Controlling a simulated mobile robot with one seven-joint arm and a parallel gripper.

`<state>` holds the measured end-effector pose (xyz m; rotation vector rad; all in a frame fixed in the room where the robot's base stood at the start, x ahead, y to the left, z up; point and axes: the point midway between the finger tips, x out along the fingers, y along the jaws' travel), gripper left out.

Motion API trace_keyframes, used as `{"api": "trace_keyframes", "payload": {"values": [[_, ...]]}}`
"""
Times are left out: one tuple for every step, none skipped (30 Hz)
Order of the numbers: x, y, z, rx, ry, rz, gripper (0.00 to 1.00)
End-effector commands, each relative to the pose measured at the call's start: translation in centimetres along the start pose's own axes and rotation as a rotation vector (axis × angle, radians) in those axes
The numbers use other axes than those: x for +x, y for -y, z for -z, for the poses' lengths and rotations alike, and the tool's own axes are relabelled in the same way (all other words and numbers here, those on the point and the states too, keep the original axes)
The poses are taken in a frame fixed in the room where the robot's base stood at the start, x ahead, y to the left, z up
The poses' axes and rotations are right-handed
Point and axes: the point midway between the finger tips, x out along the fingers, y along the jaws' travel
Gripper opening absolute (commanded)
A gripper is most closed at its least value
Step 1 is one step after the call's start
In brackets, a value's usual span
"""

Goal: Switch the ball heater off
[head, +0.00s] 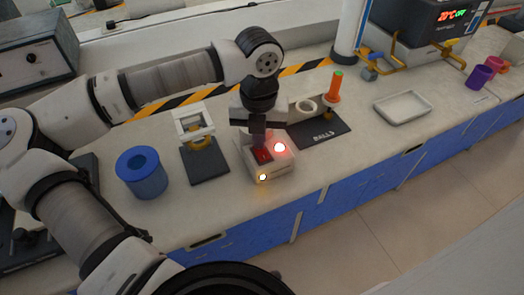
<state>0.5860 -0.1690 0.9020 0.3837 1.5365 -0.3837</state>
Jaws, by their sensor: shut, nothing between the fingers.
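The ball heater appears to be the small white box (268,174) on the bench in the middle of the head view. A red light (280,147) glows on its top right, and a small yellowish-white light (263,177) glows on its front face. A dark red switch (262,156) shows on its top left. My gripper (258,146) points down right above the switch with its fingers together and empty. I cannot tell whether the fingertips touch the switch. The gripper hides the back left of the box.
A blue cylinder (141,173) and a dark plate with a white frame (206,169) stand to the left. A black "BALLS" base (318,134) with an orange-handled tool (334,88) stands close on the right. Further right are a white tray (403,107) and purple cup (479,77).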

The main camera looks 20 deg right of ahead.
Motion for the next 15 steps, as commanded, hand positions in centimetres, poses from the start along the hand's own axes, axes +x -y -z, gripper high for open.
{"api": "trace_keyframes", "payload": {"values": [[0.15,0.0,-0.01,0.0,0.0,0.0,0.0],[0.19,0.0,0.0,0.0,0.0,0.0,0.0],[0.24,0.0,0.0,0.0,0.0,0.0,0.0],[0.28,-0.01,0.0,0.0,0.0,0.0,0.0],[0.32,0.0,0.0,0.0,0.0,0.0,0.0],[0.38,0.0,0.0,0.0,0.0,0.0,0.0],[0.42,0.0,0.0,0.0,0.0,0.0,0.0],[0.46,0.0,0.0,0.0,0.0,0.0,0.0],[0.52,0.0,0.0,0.0,0.0,0.0,0.0],[0.56,0.0,0.0,0.0,0.0,0.0,0.0],[0.6,0.0,0.0,0.0,0.0,0.0,0.0],[0.66,0.0,0.01,0.0,0.0,0.0,0.0],[0.59,0.0,0.01,0.0,0.0,0.0,0.0],[0.54,0.0,0.01,0.0,0.0,0.0,0.0],[0.44,0.0,0.02,0.0,-0.001,0.0,0.0]]}}
